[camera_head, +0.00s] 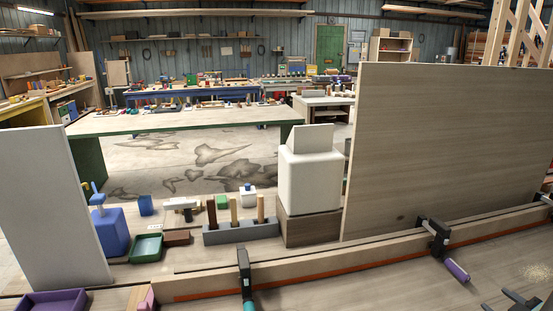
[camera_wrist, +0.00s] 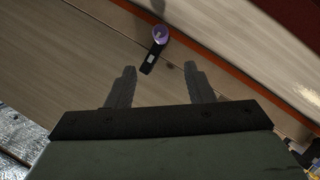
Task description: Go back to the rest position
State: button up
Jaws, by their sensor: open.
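My gripper (camera_wrist: 160,67) shows in the wrist view with its two dark fingers spread apart and nothing between them. A clamp with a purple handle (camera_wrist: 160,34) lies beyond the fingertips in that view, apart from them. Dark finger-like parts show at the bottom right of the head view, seemingly my gripper (camera_head: 517,300); most of the arm is out of frame.
A second clamp (camera_head: 244,272) with a teal handle grips the strip (camera_head: 330,262). A tall wooden panel (camera_head: 450,150) stands behind it at right, a white board (camera_head: 58,210) at left. A grey block holding tools (camera_head: 240,232) and a white container (camera_head: 309,178) stand between.

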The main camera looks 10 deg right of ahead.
jog(key=w+a+r+m+g+h, duration=0.1)
jog(key=w+a+r, duration=0.15)
jog(key=w, duration=0.25)
jog(key=w+a+r+g+h, duration=0.1)
jog(key=w+a+r+g, duration=0.1)
jog(key=w+a, duration=0.3)
jog(key=w+a+r+m+g, duration=0.1)
jog(key=w+a+m+g, duration=0.15)
jog(key=a, duration=0.65)
jog(key=s+a+g+y, duration=0.2)
jog(key=s+a, duration=0.3)
jog(key=a, duration=0.6)
jog(key=s+a+f+g+y, duration=0.1)
jog(key=s+a+g, duration=0.2)
jog(key=s+a, duration=0.3)
jog(key=s+a+g+y, duration=0.2)
jog(key=s+a, duration=0.3)
jog(key=a, duration=1)
jog(key=shift+s+a+f+m+g+y, duration=0.15)
jog(key=shift+s+a+m+g+y, duration=0.15)
jog(key=shift+a+m+g, duration=0.15)
jog(key=shift+d, duration=0.1)
